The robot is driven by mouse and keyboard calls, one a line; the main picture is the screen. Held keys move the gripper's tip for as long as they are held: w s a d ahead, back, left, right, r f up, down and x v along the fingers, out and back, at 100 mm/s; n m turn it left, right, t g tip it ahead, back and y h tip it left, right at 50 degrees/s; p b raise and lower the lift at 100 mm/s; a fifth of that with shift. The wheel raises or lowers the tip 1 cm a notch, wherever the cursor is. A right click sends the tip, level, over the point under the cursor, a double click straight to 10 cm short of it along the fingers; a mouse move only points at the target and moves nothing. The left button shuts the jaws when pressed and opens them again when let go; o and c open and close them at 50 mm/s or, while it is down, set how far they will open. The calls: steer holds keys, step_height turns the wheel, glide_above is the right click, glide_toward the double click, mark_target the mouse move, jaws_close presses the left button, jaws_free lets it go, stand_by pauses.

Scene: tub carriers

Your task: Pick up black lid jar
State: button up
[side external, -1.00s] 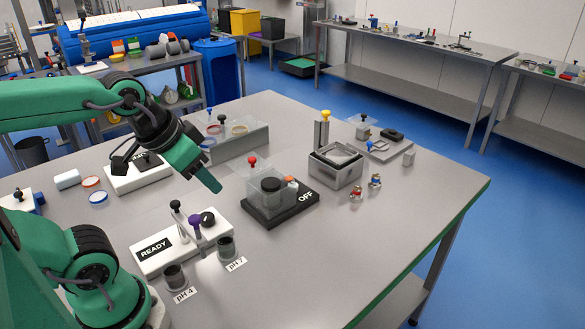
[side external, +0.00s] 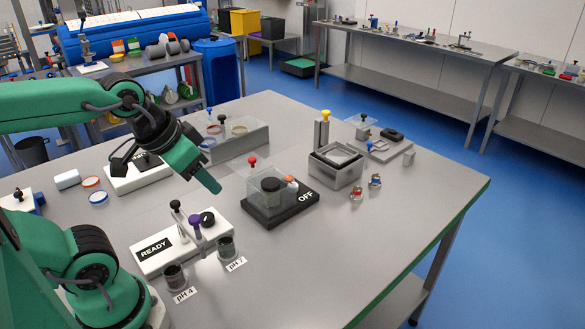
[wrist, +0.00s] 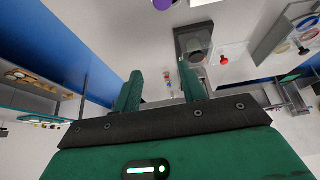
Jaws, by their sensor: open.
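A jar with a black lid (side external: 271,184) stands inside a clear-walled tub on a black base (side external: 262,219) marked OFF, in the middle of the table. A small jar with an orange top (side external: 291,180) is beside it, to the right. My gripper (side external: 213,187) is in the air to the left of the tub, apart from it, pointing down and right. In the wrist view, my gripper (wrist: 158,75) has its two green fingers spread with nothing between them.
A red knob (side external: 252,161) stands at the tub's back left. A white READY unit (side external: 152,252) with knobs and two open cups (side external: 175,277) are in front. A grey box (side external: 335,177) stands to the right. The table's front right is clear.

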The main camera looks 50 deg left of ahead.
steer(key=shift+o, duration=0.2)
steer(key=o, duration=0.3)
steer(key=n+g, duration=0.6)
steer(key=n, duration=0.3)
glide_above(270, 183)
step_height(270, 183, down, 12)
steer(key=shift+s+d+f, duration=0.15)
steer(key=shift+f, duration=0.05)
steer(key=shift+w+f, duration=0.2)
steer(key=shift+f, duration=0.1)
steer(key=shift+f, duration=0.1)
